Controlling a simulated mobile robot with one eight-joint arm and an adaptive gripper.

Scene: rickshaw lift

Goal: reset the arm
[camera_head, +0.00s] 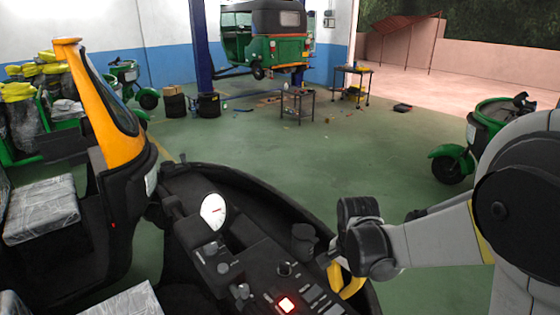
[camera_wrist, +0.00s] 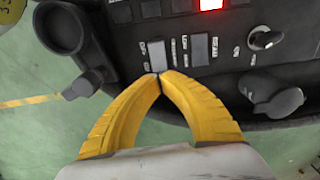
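My gripper (camera_wrist: 158,82) has yellow fingers whose tips meet, with nothing seen between them. In the wrist view the tips lie over the edge of a black control panel (camera_wrist: 120,40), by a pale rectangular switch; I cannot tell whether they touch it. In the head view the yellow fingers (camera_head: 347,282) show at the panel's right side, partly hidden by my wrist. A red lit button (camera_head: 286,305) glows on the panel, and it also shows at the top of the wrist view (camera_wrist: 211,4).
A white round gauge (camera_head: 213,211), knobs and a black cup holder (camera_head: 304,241) stand up from the panel. A yellow-black rickshaw body (camera_head: 110,130) is at left. A green rickshaw (camera_head: 265,38) is raised at the back. Open green floor (camera_head: 330,155) lies beyond.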

